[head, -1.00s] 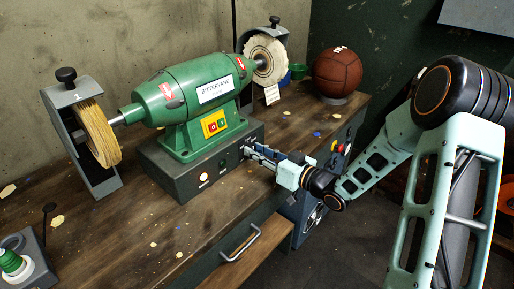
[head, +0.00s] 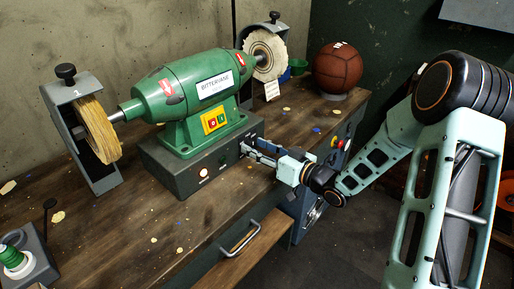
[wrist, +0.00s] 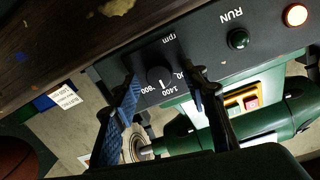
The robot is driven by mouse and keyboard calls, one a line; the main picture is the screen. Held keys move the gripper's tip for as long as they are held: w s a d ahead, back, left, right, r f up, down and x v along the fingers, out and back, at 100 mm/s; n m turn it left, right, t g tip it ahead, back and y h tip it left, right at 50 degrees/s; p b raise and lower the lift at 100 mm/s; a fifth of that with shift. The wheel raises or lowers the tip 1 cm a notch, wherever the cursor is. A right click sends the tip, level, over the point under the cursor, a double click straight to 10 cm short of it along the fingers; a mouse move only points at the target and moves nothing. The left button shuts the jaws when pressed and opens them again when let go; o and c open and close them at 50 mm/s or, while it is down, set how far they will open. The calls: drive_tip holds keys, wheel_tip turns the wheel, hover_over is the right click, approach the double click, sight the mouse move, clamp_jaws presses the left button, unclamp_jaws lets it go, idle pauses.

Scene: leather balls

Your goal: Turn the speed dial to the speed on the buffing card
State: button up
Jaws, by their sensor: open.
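The speed dial (wrist: 158,75) is a round black knob on the dark control box (head: 190,178) under the green buffing machine. In the wrist view its white mark points toward the printed 1400. In the head view my gripper (head: 247,152) covers the dial. The small white buffing card (head: 271,91) stands on the bench; its text is too small to read.
The green machine (head: 190,95) stands above the box, with a yellow wheel (head: 98,130) and a white wheel (head: 265,55). A lit lamp (wrist: 295,15) and a green RUN button (wrist: 238,39) are beside the dial. A leather ball (head: 338,69) sits at the back right.

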drive_tip(key=v, duration=1.2)
